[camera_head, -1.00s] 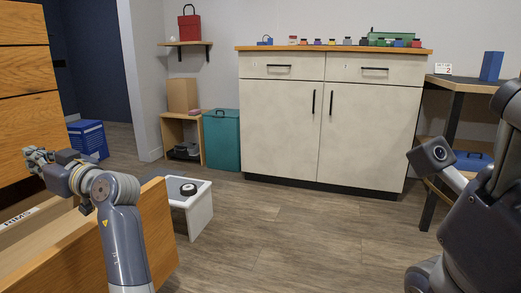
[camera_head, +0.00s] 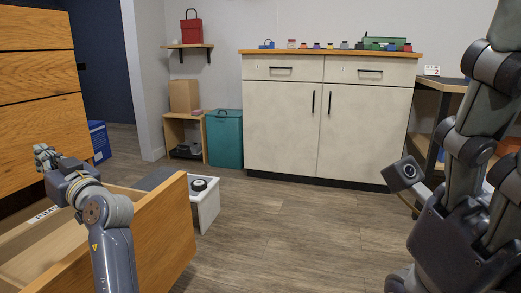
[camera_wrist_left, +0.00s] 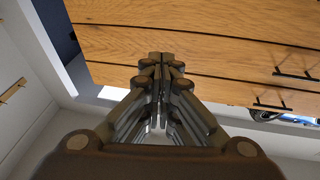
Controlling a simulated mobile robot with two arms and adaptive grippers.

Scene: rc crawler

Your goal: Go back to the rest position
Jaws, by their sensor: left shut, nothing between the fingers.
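My left gripper (camera_head: 42,157) is at the left of the head view, above the open wooden drawer (camera_head: 155,238). In the left wrist view its fingers (camera_wrist_left: 160,62) are together with nothing between them, in front of the wooden drawer fronts (camera_wrist_left: 200,50). My left arm reaches in over the drawer and shows no clear contact with it. My right arm (camera_head: 465,190) is folded up at the right of the head view. Its gripper fingers do not show.
A white stool (camera_head: 210,205) with a black wheel (camera_head: 199,184) on it stands just beyond the drawer. A cream cabinet (camera_head: 285,130) stands at the back. A side table (camera_head: 445,84) is at the right, partly behind my right arm. The middle floor is clear.

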